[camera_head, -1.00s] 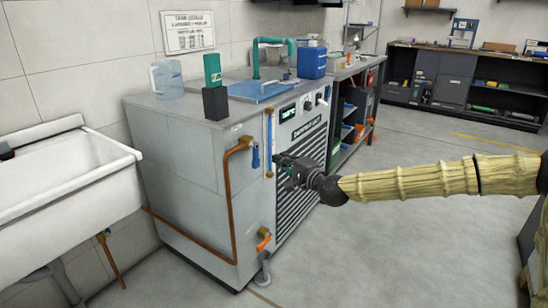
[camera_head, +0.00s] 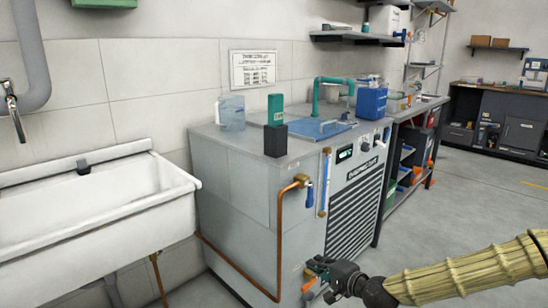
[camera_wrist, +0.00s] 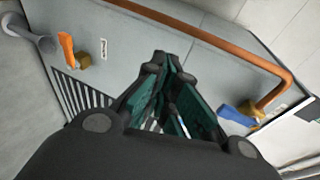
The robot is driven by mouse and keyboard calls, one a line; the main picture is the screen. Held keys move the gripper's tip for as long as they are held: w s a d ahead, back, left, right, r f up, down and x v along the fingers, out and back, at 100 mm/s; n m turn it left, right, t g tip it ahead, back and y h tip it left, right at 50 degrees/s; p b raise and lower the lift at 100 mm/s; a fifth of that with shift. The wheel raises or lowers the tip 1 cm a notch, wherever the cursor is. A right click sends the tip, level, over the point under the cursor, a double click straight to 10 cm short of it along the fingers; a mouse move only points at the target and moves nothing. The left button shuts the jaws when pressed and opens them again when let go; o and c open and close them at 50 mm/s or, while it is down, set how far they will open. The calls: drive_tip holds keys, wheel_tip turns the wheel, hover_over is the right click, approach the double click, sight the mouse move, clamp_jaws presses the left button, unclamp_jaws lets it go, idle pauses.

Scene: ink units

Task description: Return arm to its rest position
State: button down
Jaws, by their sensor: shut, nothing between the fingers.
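My gripper (camera_head: 316,272) is at the lower middle of the head view, at the end of my tan-sleeved arm. It is in front of the lower part of the grey machine cabinet (camera_head: 235,190), close to an orange-handled valve (camera_head: 308,287); I cannot tell from the head view whether it touches it. In the wrist view my gripper (camera_wrist: 165,75) points at the grey cabinet side, its dark green fingers shut with nothing between them. The orange valve handle (camera_wrist: 66,48) is to its left there, and a blue valve handle (camera_wrist: 237,115) is to its right, both apart from the fingers.
A copper pipe (camera_head: 281,235) runs down the cabinet front. A white sink (camera_head: 90,210) stands to the left. On the cabinet top are a clear jug (camera_head: 231,112), a green and black block (camera_head: 275,138) and a blue canister (camera_head: 371,102). The floor (camera_head: 460,200) at right is clear.

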drive_tip(key=s+a+f+n+g+h, duration=0.1)
drive_tip(key=s+a+f+n+g, duration=0.2)
drive_tip(key=s+f, duration=0.75)
drive_tip(key=s+a+f+n+g+h, duration=0.1)
drive_tip(key=s+a+f+n+g, duration=0.2)
drive_tip(key=s+f, duration=0.8)
drive_tip(key=s+d+f+n+g+h, duration=0.1)
drive_tip(key=s+d+f+g+h, duration=0.2)
drive_tip(key=s, duration=0.5)
drive_tip(key=s+d+f+n+g+h, duration=0.1)
drive_tip(key=s+d+f+n, duration=0.15)
drive_tip(key=s+d, duration=0.4)
drive_tip(key=s+d+f+n+g+h, duration=0.15)
drive_tip(key=s+d+f, duration=0.25)
drive_tip(key=s, duration=0.5)
wheel_tip(320, 180, up, 30)
drive_tip(key=p, duration=3)
drive_tip(key=shift+r+g, duration=0.15)
drive_tip(key=shift+g, duration=0.3)
drive_tip(key=shift+d, duration=0.15)
